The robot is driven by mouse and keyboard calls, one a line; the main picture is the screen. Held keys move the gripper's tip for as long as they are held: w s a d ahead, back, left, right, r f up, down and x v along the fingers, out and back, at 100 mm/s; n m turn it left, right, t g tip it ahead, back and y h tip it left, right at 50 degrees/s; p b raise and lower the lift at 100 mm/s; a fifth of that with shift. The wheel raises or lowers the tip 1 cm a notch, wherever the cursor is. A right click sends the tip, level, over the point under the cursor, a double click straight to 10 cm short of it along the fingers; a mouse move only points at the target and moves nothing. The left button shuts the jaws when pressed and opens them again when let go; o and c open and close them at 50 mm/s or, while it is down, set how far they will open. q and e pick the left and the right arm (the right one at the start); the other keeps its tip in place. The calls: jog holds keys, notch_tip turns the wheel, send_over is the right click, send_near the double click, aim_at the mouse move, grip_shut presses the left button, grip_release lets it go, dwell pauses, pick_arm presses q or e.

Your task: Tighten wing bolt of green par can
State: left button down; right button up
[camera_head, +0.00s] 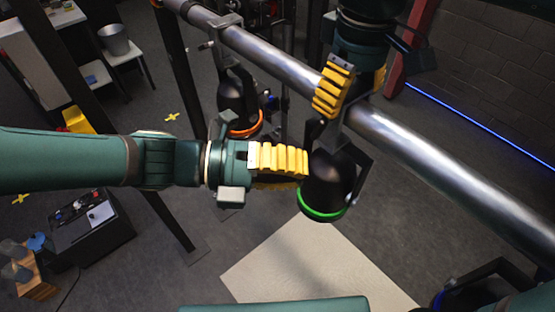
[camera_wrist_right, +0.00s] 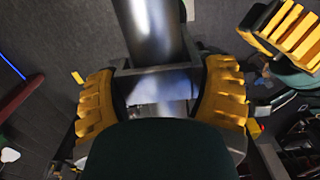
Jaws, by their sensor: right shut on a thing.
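The green par can (camera_head: 327,180), a black lamp with a green ring at its lower rim, hangs below the silver pipe (camera_head: 420,145). Its grey clamp (camera_wrist_right: 160,83) sits on the pipe in the right wrist view. My right gripper (camera_head: 352,88) comes from above; in the right wrist view its yellow fingers (camera_wrist_right: 163,98) are on both sides of the clamp, shut on it. I cannot make out the wing bolt. My left gripper (camera_head: 303,165) is beside the can's left side, fingertips at or near it. One finger mostly hides the other, so its opening is unclear.
An orange-ringed par can (camera_head: 240,107) hangs to the left, and a blue-ringed one (camera_head: 470,292) is at lower right. A control desk (camera_head: 90,225) stands at lower left. A pale board (camera_head: 305,265) lies on the floor below. A red post (camera_head: 410,50) rises beyond the pipe.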

aim_at(323, 127)
pick_arm(q)
jog(key=shift+w+d, duration=1.55)
jog(key=shift+d, duration=0.1)
jog(key=shift+w+a+r+m+y, duration=0.15)
jog(key=shift+w+a+m+y, duration=0.05)
jog(key=shift+w+m+y, duration=0.1)
jog(key=m+t+y, duration=0.1)
jog(key=w+m+t+y, duration=0.1)
jog(key=shift+w+a+r+m+y, duration=0.1)
jog(key=shift+a+r+m+y, duration=0.05)
jog(key=shift+a+m+y, duration=0.25)
jog(key=shift+w+a+r, duration=0.1)
jog(key=shift+w, duration=0.05)
dwell(0.5)
